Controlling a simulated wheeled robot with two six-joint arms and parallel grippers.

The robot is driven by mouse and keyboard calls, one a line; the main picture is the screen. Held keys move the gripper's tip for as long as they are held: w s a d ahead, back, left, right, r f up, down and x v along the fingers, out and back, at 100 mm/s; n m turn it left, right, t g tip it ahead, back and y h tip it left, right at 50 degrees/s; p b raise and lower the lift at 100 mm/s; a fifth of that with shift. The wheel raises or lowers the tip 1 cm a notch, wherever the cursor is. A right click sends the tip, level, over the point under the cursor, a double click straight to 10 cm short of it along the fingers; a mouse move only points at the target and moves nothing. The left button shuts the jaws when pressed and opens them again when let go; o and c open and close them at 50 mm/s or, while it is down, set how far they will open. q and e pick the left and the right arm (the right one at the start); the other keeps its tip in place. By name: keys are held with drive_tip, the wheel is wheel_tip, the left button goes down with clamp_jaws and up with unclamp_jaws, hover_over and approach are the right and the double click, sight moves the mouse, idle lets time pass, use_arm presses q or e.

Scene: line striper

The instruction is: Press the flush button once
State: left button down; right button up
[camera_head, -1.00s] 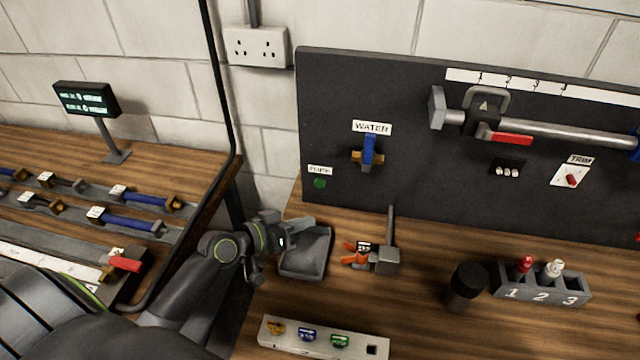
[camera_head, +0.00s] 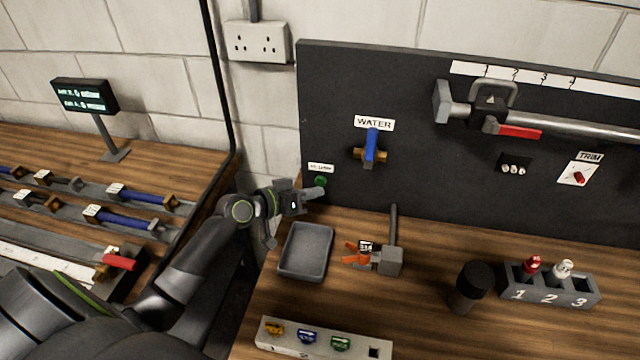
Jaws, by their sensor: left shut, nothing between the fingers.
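The flush button is a small round green button (camera_head: 320,181) low on the left of the dark panel, under a small white label (camera_head: 321,168). My left gripper (camera_head: 315,193) is shut and empty. Its fingertips are just below the green button and overlap its lower edge in the head view. I cannot tell whether they touch it or whether it is pushed in. My right gripper is not in view.
The dark panel (camera_head: 420,180) carries a blue WATER valve handle (camera_head: 370,148) right of the button. On the bench are a grey tray (camera_head: 285,262), an orange-handled tool (camera_head: 357,252), a black cylinder (camera_head: 470,286) and a numbered holder (camera_head: 545,287).

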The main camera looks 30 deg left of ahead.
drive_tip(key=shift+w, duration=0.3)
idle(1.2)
use_arm(q)
drive_tip(key=shift+w, duration=0.1)
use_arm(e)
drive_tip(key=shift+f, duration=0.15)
use_arm(q)
drive_tip(key=shift+w+a+b, duration=0.1)
drive_tip(key=shift+w+b, duration=0.2)
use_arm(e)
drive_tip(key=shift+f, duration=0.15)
use_arm(q)
drive_tip(key=shift+w+a+r, duration=0.1)
drive_tip(key=shift+w, duration=0.3)
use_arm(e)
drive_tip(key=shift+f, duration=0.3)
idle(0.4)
use_arm(q)
drive_tip(key=shift+s, duration=0.1)
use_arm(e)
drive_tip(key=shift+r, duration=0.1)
use_arm(q)
drive_tip(key=shift+s+d, duration=0.25)
drive_tip(key=shift+s, duration=0.5)
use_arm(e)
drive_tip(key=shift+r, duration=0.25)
